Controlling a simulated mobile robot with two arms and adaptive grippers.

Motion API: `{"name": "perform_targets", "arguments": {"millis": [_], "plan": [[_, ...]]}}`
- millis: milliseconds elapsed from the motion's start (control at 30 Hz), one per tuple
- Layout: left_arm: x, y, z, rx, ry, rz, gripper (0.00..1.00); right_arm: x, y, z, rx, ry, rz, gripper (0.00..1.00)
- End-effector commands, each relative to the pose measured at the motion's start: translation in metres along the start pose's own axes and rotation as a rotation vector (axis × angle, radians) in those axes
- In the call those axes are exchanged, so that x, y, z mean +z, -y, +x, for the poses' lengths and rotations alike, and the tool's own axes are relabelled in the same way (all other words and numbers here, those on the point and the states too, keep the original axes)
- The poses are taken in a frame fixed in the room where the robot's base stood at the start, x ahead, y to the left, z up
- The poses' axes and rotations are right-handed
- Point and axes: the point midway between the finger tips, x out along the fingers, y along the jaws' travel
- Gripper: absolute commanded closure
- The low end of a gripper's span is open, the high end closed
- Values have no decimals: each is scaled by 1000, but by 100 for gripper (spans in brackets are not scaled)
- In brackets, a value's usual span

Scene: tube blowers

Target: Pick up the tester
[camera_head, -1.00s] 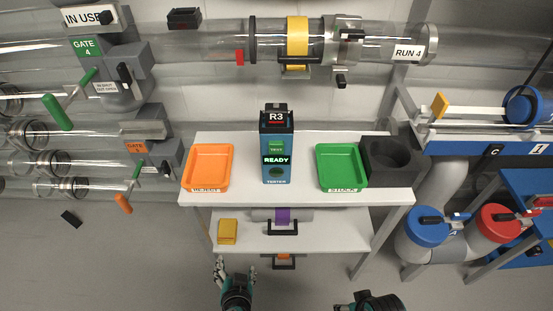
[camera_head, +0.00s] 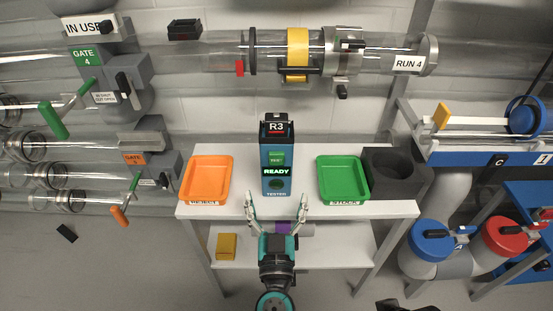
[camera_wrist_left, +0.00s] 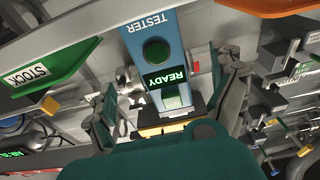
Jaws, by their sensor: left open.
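The tester (camera_head: 277,158) is an upright blue box with a READY screen, a green TEST label and a black top marked R3. It stands on the white table between an orange tray and a green tray. My left gripper (camera_head: 277,197) is open and empty, its two fingers spread just in front of the tester's lower front. In the left wrist view the tester (camera_wrist_left: 150,32) appears upside down, between the open fingers (camera_wrist_left: 168,98); I see no contact. Only a dark piece, perhaps of my right arm, shows at the bottom edge of the head view.
The orange tray (camera_head: 208,178) stands left of the tester, the green STOCK tray (camera_head: 342,178) right of it. A dark holder (camera_head: 396,173) with a round hollow is at the table's right end. A yellow box (camera_head: 226,246) is on the lower shelf. Clear tubes run behind.

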Motion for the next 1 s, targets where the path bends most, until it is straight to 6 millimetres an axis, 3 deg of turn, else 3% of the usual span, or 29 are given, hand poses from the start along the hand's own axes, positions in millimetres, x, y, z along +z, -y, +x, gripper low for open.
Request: {"name": "perform_targets", "arguments": {"millis": [100, 367, 700, 1000], "plan": [[-2, 0, 20, -1, -1, 1, 6, -1, 0, 10, -1, 6, 0, 35], [-2, 0, 36, -1, 1, 0, 6, 0, 1, 25, -3, 14, -1, 35], [-7, 0, 77, -1, 0, 1, 6, 6, 3, 67, -7, 35, -4, 35], [-6, 0, 82, 0, 1, 0, 6, 8, 4, 72, -7, 36, -4, 35]]}}
